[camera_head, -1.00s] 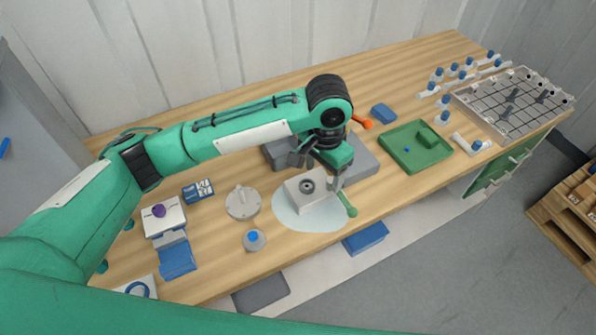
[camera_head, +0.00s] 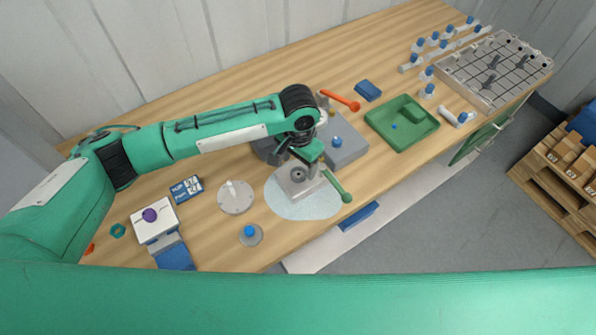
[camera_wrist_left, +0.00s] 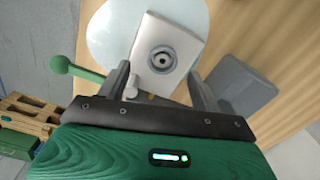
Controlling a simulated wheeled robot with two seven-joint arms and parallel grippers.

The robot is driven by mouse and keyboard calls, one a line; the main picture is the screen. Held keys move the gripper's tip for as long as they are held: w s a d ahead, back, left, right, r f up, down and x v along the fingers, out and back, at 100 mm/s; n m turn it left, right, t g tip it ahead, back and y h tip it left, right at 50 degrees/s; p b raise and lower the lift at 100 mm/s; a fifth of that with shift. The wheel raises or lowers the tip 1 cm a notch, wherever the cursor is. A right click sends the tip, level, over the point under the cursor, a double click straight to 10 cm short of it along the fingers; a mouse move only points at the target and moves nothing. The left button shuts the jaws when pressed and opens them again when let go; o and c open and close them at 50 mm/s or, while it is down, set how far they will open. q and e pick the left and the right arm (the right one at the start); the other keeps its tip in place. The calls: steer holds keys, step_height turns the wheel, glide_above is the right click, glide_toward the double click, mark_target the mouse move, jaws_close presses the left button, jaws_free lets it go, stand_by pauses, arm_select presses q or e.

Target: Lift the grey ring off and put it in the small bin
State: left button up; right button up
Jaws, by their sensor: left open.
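The grey ring (camera_head: 297,174) sits around the hole in the top of a pale block (camera_head: 293,190). In the left wrist view the ring (camera_wrist_left: 162,58) lies flat on the block (camera_wrist_left: 146,82), a little beyond the fingertips. My left gripper (camera_head: 303,163) is above the block, open and empty. Its two fingers reach out either side of the ring's line in the left wrist view (camera_wrist_left: 160,84). A blue box (camera_head: 360,215) shows at the table's front edge; I cannot tell whether it is the small bin. My right gripper is out of view.
The block stands on a pale round mat (camera_head: 318,208). A green-knobbed handle (camera_head: 346,197) sticks out beside it, and a grey block (camera_head: 345,152) is behind. A green tray (camera_head: 403,140) lies to the right. A round flanged part (camera_head: 235,197) stands to the left.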

mark_target(298, 174)
arm_select(q)
steer(key=f, duration=0.1)
steer(key=f+p, duration=0.1)
steer(key=f, duration=0.1)
steer(key=shift+w+f+p, duration=0.3)
steer(key=shift+w, duration=0.05)
steer(key=shift+f, duration=0.5)
steer(key=c, duration=1.1)
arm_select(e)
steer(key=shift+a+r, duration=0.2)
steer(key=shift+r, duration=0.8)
